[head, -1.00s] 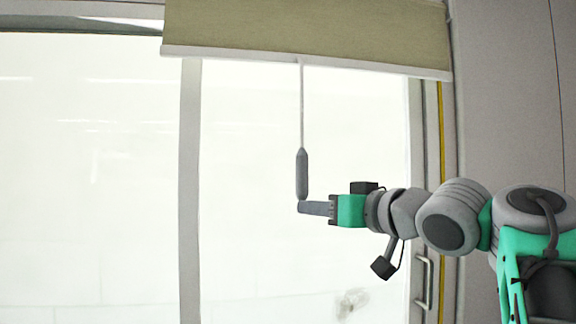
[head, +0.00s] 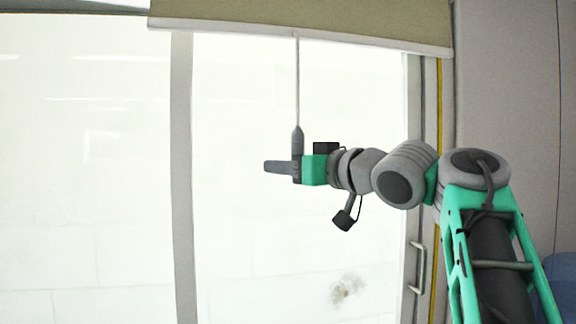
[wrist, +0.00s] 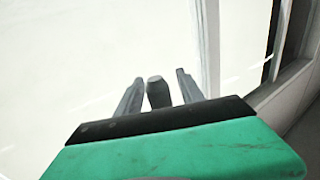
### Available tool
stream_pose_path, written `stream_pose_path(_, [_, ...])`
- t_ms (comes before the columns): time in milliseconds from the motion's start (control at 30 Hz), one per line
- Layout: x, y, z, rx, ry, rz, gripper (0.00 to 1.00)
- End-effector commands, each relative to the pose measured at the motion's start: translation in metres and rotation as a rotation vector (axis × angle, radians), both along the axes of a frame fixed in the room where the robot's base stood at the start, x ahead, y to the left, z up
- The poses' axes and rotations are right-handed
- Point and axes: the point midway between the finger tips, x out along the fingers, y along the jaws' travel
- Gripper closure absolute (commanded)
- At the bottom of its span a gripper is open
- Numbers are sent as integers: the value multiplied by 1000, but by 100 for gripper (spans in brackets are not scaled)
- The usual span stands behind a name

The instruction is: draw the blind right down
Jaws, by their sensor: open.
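The olive-green blind (head: 330,20) with a pale bottom bar hangs at the top of the window in the head view. A thin cord (head: 297,85) drops from the bar to a grey pull (head: 298,140). My gripper (head: 279,168) is level with the lower part of the pull, which is partly hidden behind or between the fingers. In the wrist view the two fingers (wrist: 158,92) stand apart, with the dark grey pull (wrist: 157,93) between them and space visible on both sides.
The window has a vertical mullion (head: 182,180) and a right-hand frame with a handle (head: 418,268). A plain grey wall (head: 505,110) stands to the right. The glass area below and left of my gripper is clear.

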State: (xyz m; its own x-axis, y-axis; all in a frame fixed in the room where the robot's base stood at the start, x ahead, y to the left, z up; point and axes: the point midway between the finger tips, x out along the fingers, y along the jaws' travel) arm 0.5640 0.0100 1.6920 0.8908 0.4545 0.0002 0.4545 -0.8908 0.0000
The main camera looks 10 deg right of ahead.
Motion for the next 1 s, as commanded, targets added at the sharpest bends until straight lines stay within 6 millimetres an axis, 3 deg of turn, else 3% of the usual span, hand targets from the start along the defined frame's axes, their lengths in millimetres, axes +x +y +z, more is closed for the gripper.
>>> stream_pose_path(600, [0, 0, 0, 0, 0, 1, 100])
stream_pose_path(1000, [0, 0, 0, 0, 0, 1, 100])
